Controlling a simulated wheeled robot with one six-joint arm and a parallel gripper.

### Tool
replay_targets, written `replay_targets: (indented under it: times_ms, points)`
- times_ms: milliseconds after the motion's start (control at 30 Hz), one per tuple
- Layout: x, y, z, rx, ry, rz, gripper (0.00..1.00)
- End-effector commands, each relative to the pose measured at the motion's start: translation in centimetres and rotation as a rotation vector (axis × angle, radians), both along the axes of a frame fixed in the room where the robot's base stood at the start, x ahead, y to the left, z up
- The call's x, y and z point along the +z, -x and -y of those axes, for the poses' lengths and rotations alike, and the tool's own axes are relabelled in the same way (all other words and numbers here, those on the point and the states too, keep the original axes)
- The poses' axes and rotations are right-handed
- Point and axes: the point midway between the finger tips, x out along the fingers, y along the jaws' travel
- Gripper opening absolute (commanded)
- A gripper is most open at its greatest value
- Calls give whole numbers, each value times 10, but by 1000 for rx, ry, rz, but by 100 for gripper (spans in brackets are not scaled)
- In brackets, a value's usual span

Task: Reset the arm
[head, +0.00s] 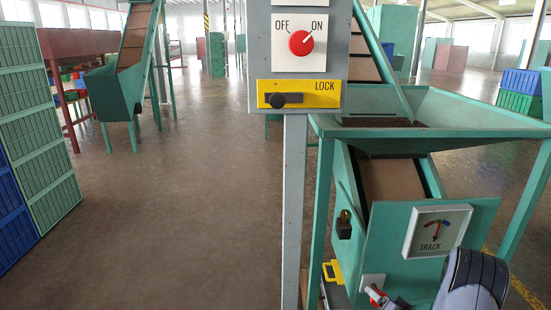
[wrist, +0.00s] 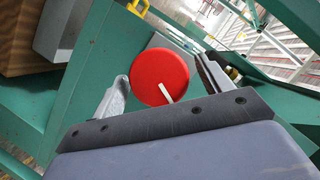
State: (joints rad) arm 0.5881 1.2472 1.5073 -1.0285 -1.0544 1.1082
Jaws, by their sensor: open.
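My gripper (wrist: 163,70) is open, with one finger on each side of a round red knob (wrist: 160,74) that has a white pointer mark. No contact between the fingers and the knob can be made out. In the head view the red knob (head: 375,294) sits on a light plate low on the green machine. My arm's rounded grey part is at the lower right there, and the dark gripper is partly cut off by the bottom edge.
A grey post carries a panel with a red OFF/ON knob (head: 301,43) pointing toward ON and a yellow LOCK plate (head: 325,94). A TRACK gauge (head: 437,231) is beside my arm. Green crates (head: 37,130) stack at left. The floor (head: 180,200) between is clear.

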Motion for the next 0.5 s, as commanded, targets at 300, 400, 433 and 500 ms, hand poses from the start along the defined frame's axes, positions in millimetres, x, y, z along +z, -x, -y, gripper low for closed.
replay_targets:
  times_ms: [300, 400, 433, 500]
  points:
    - [-1, -1, -2, 1, 244, 10, 74]
    - [-1, 0, -2, 0, 317, 14, 74]
    - [-1, 0, -2, -1, 339, 13, 74]
    - [-1, 0, -3, 0, 390, 16, 74]
